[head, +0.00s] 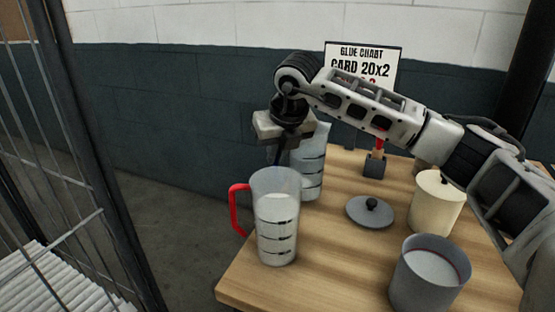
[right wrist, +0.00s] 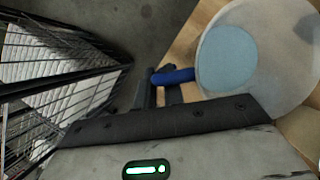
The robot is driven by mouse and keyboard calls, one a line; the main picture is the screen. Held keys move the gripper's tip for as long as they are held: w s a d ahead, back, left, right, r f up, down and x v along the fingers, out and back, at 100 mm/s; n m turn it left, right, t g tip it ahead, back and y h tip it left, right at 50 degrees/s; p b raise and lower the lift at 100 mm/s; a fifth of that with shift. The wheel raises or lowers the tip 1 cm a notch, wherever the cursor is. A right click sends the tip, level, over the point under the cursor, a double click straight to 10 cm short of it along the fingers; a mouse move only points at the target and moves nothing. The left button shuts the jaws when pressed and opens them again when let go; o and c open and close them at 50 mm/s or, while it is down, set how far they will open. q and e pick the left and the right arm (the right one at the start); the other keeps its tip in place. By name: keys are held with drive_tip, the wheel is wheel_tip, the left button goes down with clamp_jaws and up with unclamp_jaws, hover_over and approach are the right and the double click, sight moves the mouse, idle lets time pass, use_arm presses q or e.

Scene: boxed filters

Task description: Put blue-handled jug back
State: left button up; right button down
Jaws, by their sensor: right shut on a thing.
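The blue-handled jug (head: 312,165) is clear with dark measuring bands and stands upright behind the red-handled jug in the head view. In the right wrist view I look down into the jug (right wrist: 285,60), with a pale blue round area inside. Its blue handle (right wrist: 175,75) lies between the fingers of my right gripper (right wrist: 162,92), which is shut on it. In the head view my right gripper (head: 276,155) reaches down at the jug's left side, and the handle is hidden there. I cannot tell whether the jug's base touches the table. My left gripper is not in view.
The red-handled jug (head: 275,215) stands close in front. A grey lid (head: 371,212), a lidded cream canister (head: 437,205) and an open grey pot (head: 428,275) stand to the right on the wooden table (head: 330,260). A sign (head: 362,62) is behind; a wire cage (head: 60,190) stands left.

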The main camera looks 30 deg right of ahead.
drive_tip(key=shift+f, duration=0.9)
drive_tip(key=shift+f, duration=0.2)
drive_tip(key=c, duration=1.5)
unclamp_jaws()
drive_tip(key=shift+r, duration=0.2)
use_arm(q)
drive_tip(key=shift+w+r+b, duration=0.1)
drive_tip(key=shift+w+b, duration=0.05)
drive_tip(key=shift+b, duration=0.15)
use_arm(e)
drive_tip(key=v, duration=1.2)
